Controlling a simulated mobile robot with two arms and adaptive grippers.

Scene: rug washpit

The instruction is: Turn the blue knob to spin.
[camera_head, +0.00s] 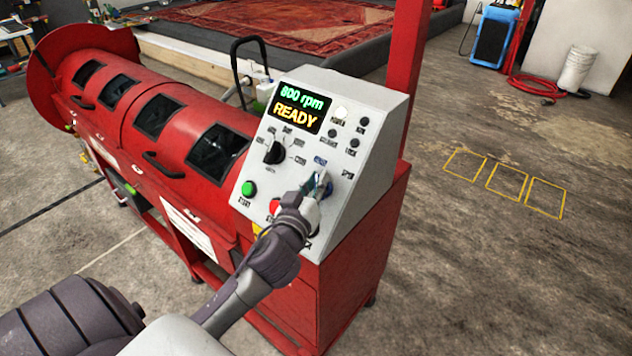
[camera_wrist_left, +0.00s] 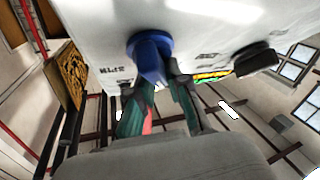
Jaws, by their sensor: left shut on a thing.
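The blue knob (camera_wrist_left: 151,58) sits on the sloped white control panel (camera_head: 378,125) of a red machine. In the left wrist view the fingers of my left gripper (camera_wrist_left: 163,88) are around the knob's grip and shut on it. In the head view my left gripper (camera_head: 318,190) reaches the lower right of the panel and hides most of the knob. Label text next to the knob in the wrist view includes "SPIN". The panel display (camera_head: 296,107) reads "800 rpm" and "READY". My right gripper is not in view.
A black selector knob (camera_head: 274,152), a green button (camera_head: 249,188) and a red button (camera_head: 274,206) are on the same panel. The red drum machine (camera_head: 150,115) extends left. Open floor with yellow outlines (camera_head: 505,180) lies right. A red post (camera_head: 408,60) stands behind the panel.

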